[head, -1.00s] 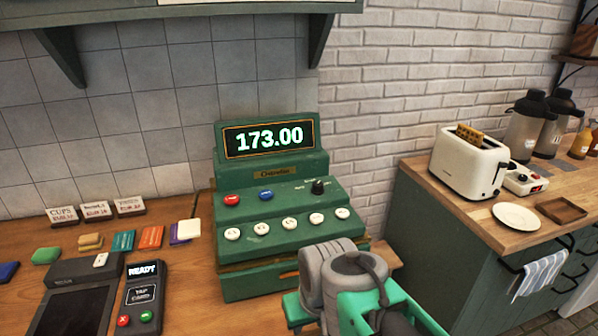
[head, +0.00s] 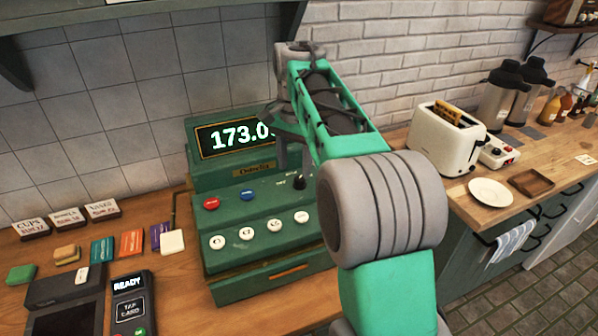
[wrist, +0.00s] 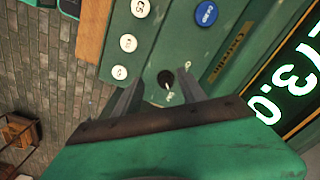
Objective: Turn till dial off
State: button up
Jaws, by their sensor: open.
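The till (head: 262,258) is a green cash register with a lit display (head: 235,137); my arm covers the display's right end. The till dial (head: 299,182) is a small black knob on the upper right of the sloped panel. In the wrist view the dial (wrist: 166,77) lies between my fingertips, with pale marks beside it. My gripper (head: 293,160) is open and points down over the dial, empty. One finger shows on each side of the dial in the wrist view; I cannot tell whether they touch it.
Red (head: 211,202) and blue (head: 247,194) buttons sit left of the dial, with white keys (head: 246,232) below. A card reader (head: 130,300) and small signs (head: 67,219) are at left. A toaster (head: 447,134) stands on the right counter.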

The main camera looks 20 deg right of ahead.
aim_at(299, 179)
jog(key=shift+w+d+r+m, duration=0.3)
jog(key=shift+w+d+m, duration=0.15)
jog(key=shift+w+d, duration=0.15)
jog(key=shift+w+d+r+m, duration=0.25)
jog(key=shift+w+d+m, duration=0.25)
jog(key=shift+w, duration=0.1)
jog(key=shift+f, duration=0.2)
notch_tip(299, 179, down, 7)
jog(key=shift+f+p, duration=0.1)
jog(key=shift+p, duration=0.25)
jog(key=shift+c, duration=0.4)
grip_shut()
